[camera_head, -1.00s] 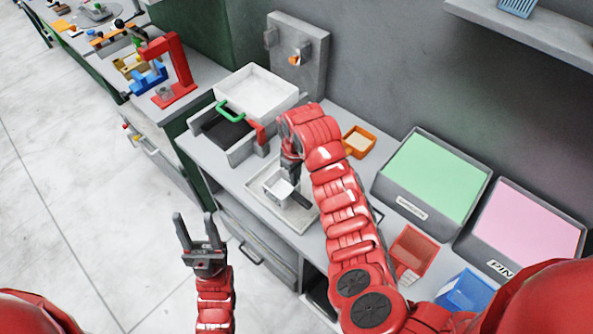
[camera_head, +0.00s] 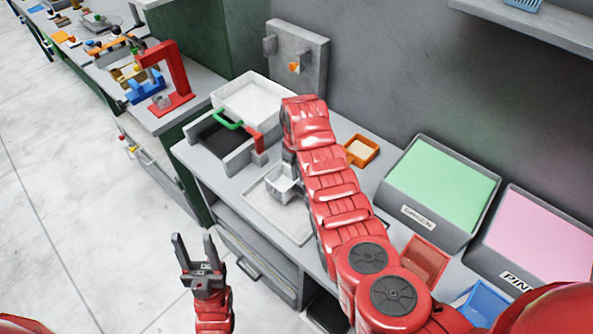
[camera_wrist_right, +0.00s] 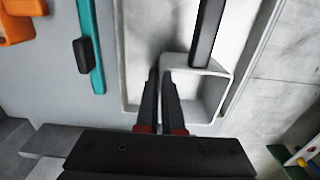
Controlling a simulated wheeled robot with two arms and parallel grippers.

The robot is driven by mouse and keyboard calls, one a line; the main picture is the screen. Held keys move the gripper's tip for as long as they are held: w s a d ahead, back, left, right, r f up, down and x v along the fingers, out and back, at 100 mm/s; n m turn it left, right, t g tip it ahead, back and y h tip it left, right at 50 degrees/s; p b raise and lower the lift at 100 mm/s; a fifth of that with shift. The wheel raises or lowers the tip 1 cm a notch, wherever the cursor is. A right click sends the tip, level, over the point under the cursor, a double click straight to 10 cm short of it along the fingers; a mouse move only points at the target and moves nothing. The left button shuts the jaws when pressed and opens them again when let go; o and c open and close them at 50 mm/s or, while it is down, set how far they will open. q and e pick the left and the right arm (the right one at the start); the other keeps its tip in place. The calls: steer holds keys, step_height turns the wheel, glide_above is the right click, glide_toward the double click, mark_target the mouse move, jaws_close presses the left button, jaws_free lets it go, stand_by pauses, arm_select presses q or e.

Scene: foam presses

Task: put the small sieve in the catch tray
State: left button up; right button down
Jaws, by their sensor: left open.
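The small sieve (camera_head: 283,183), a pale square cup, hangs from my right gripper (camera_head: 289,162). In the right wrist view the two fingers (camera_wrist_right: 160,95) close on one wall of the sieve (camera_wrist_right: 222,88), and its dark handle (camera_wrist_right: 207,30) points away. In the head view my right arm hides the handle. The shallow pale catch tray (camera_head: 258,200) lies beneath it on the bench; its rim (camera_wrist_right: 122,60) shows in the wrist view. The sieve is over the tray and looks slightly raised; contact is unclear. My left gripper (camera_head: 194,252) is open and empty, in front of the bench.
A white box (camera_head: 240,90) and a black-bedded press with a green handle (camera_head: 228,125) stand left of the tray. An orange tray (camera_head: 374,162) is behind my right arm. Green (camera_head: 405,217) and pink (camera_head: 500,268) foam bins stand right. A red bin (camera_head: 428,262) is nearer.

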steer(key=shift+f, duration=0.15)
steer(key=shift+f, duration=0.1)
steer(key=shift+f, duration=0.2)
steer(key=c, duration=1.1)
jaws_free()
steer(key=shift+r, duration=0.1)
steer(key=shift+o, duration=0.2)
